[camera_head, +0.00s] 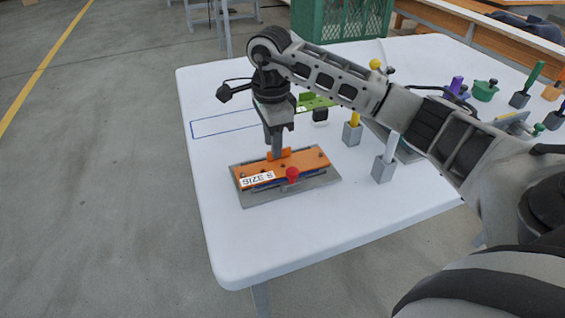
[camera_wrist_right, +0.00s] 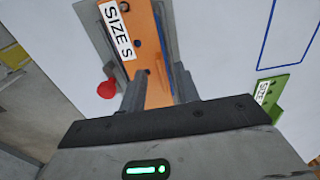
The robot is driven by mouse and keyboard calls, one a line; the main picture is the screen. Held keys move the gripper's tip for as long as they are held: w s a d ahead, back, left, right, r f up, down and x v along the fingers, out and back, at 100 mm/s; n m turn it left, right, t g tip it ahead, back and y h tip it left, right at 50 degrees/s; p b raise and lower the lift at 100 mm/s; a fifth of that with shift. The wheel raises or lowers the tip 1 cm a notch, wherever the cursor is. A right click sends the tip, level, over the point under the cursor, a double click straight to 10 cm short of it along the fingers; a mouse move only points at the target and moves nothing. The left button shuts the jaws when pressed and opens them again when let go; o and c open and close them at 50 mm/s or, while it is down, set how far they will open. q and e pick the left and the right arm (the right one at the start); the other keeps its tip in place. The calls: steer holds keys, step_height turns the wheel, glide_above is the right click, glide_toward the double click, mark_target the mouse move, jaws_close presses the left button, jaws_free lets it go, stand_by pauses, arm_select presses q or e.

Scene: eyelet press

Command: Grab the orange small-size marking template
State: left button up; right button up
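The orange marking template (camera_head: 311,159) with a white "SIZE S" label lies on a blue strip over a grey base plate (camera_head: 325,180), near the front left of the white table. A short orange tab stands up from its back edge. My right gripper (camera_head: 277,154) points straight down at this tab. In the right wrist view the two fingers (camera_wrist_right: 158,92) stand apart with orange of the template (camera_wrist_right: 143,30) between them. The gripper looks open, and contact with the tab cannot be made out. My left gripper is not in view.
A red knob (camera_head: 292,174) sits at the base plate's front edge. A green template (camera_head: 316,102) lies behind, beside a blue outlined rectangle (camera_head: 228,122) on the table. Grey blocks with yellow (camera_head: 353,132) and white posts stand to the right. A green crate (camera_head: 340,18) is at the back.

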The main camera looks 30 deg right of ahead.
step_height(320, 180, down, 2)
steer(key=shift+f, duration=0.15)
jaws_close()
